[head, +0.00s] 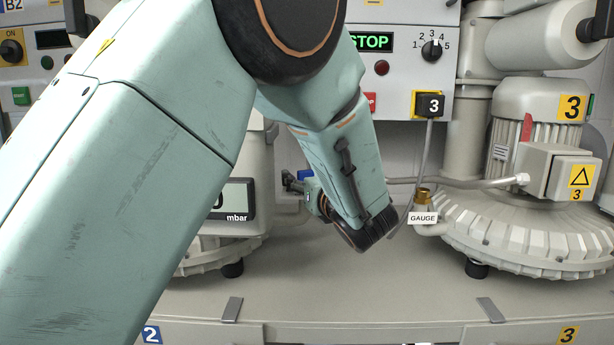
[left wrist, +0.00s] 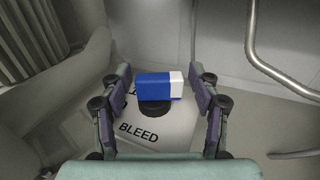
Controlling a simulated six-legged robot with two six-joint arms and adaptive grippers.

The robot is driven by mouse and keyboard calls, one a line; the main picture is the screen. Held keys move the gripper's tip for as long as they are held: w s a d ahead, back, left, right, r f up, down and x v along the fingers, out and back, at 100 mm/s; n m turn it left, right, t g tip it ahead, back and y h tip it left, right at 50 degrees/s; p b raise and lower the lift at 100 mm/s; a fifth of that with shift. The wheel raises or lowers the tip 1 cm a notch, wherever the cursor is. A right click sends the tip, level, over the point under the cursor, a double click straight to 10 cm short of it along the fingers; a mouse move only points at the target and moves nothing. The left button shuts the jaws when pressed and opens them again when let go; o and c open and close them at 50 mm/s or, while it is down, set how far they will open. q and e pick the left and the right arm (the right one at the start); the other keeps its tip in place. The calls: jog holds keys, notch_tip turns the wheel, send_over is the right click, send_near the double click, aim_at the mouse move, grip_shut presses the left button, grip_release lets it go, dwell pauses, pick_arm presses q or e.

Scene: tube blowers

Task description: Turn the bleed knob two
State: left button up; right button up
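The bleed knob (left wrist: 158,86) is a blue bar with a white right end on a dark round base. It stands above a white label reading BLEED (left wrist: 140,132) in the left wrist view. My left gripper (left wrist: 160,74) is open, one finger to each side of the knob, with a visible gap on both sides. In the head view a bit of blue (head: 305,174) shows beside my left wrist, with dark finger parts near it; my arm hides most of this spot. My right gripper is not in view.
Blower 3 (head: 540,125) with its ribbed housing stands at the right. A brass fitting labelled GAUGE (head: 423,218) is right of my wrist. A mbar display (head: 234,199) is partly behind my arm. A curved metal pipe (left wrist: 262,60) runs along the right.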

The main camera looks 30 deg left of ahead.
pick_arm(q)
jog(key=shift+w+d, duration=0.2)
jog(key=shift+d, duration=0.05)
jog(key=shift+c, duration=0.8)
jog(key=shift+s+d+r, duration=0.1)
jog(key=shift+d+r, duration=0.05)
jog(key=shift+d, duration=0.1)
jog(key=shift+c, duration=0.7)
jog(key=shift+s+r, duration=0.3)
jog(key=shift+s, duration=0.35)
jog(key=c, duration=0.3)
jog(key=shift+a, duration=0.15)
jog(key=shift+c, duration=0.8)
jog(key=shift+w+f, duration=0.15)
jog(key=shift+w, duration=0.2)
jog(key=shift+c, duration=1.4)
jog(key=shift+s, duration=0.2)
jog(key=shift+c, duration=0.3)
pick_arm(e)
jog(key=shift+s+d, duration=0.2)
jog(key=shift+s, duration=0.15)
